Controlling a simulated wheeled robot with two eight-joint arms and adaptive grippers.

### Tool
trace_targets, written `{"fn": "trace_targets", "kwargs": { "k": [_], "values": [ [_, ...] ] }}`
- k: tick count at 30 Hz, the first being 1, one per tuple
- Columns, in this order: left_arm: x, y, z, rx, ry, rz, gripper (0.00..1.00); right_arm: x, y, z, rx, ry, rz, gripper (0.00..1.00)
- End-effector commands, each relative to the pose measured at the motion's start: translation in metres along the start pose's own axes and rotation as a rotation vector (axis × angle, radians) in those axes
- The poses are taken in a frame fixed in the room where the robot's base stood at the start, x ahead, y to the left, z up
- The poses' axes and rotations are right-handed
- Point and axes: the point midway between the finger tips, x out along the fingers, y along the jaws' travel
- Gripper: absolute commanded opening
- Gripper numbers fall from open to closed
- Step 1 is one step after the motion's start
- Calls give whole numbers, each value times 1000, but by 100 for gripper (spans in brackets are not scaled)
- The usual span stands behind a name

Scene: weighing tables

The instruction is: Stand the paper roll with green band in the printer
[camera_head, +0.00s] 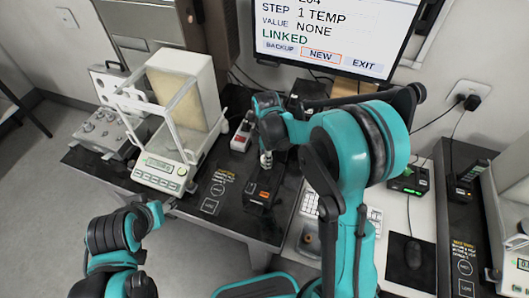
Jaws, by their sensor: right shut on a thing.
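The printer (263,192) is a small black box with an orange mark, on the dark table left of centre. My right gripper (266,157) comes down from above, just behind and over the printer. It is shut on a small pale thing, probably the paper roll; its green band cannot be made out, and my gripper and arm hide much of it. I cannot tell whether it touches the printer. My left gripper (160,210) is low at the left, by the table's front edge, apart from the printer; its fingers are too small to read.
A white balance (160,172) with a glass shield stands left of the printer. A small red and white device (241,137) is behind it. A monitor (330,35) stands at the back. A keyboard (310,203), a mouse (413,255) and a green-lit device (408,182) lie to the right.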

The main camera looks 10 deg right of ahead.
Motion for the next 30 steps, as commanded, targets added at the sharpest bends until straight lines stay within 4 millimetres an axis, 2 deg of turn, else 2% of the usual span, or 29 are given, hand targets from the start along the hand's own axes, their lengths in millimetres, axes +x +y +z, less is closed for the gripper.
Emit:
{"fn": "trace_targets", "kwargs": {
  "k": [15, 30],
  "values": [
    [28, 0, 20, 0, 0, 0, 48, 47, 0, 0, 1, 0, 0, 6],
    [30, 0, 21, 0, 0, 0, 48, 50, 0, 0, 1, 0, 0, 6]
  ]
}}
